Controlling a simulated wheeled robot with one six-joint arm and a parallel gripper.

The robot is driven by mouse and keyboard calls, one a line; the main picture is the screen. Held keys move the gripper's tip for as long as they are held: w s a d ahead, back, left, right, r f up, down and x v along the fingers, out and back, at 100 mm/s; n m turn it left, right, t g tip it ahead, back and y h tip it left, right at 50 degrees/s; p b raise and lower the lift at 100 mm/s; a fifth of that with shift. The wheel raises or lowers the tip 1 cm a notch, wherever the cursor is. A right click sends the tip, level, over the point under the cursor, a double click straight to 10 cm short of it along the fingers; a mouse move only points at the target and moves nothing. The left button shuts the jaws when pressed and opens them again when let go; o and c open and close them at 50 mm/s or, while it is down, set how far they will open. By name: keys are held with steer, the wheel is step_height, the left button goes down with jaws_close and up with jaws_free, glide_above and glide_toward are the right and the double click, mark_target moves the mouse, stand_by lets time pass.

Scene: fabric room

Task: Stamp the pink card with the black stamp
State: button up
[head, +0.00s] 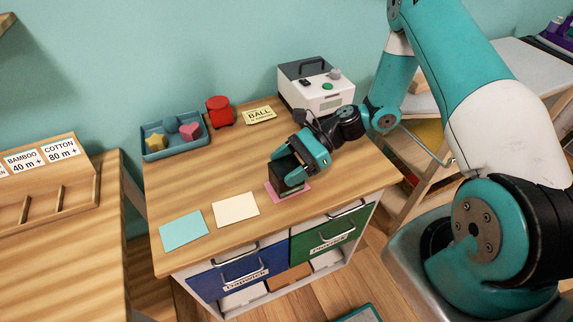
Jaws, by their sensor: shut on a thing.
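The pink card (274,193) lies on the wooden desk, right of the cream card; only its edges show. The black stamp (287,173) is upright over the pink card and hides most of it. My gripper (299,163) is shut on the black stamp, holding it from above. The stamp's base looks at or very near the card; I cannot tell if they touch.
A blue card (184,231) and a cream card (236,209) lie to the left. A blue tray (160,155) with small shapes, a red object (220,111), a yellow label (259,115) and a grey-white machine (321,98) stand along the back. The desk's left middle is clear.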

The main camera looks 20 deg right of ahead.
steer(key=shift+r+p, duration=2.5)
steer(key=shift+r, duration=0.45)
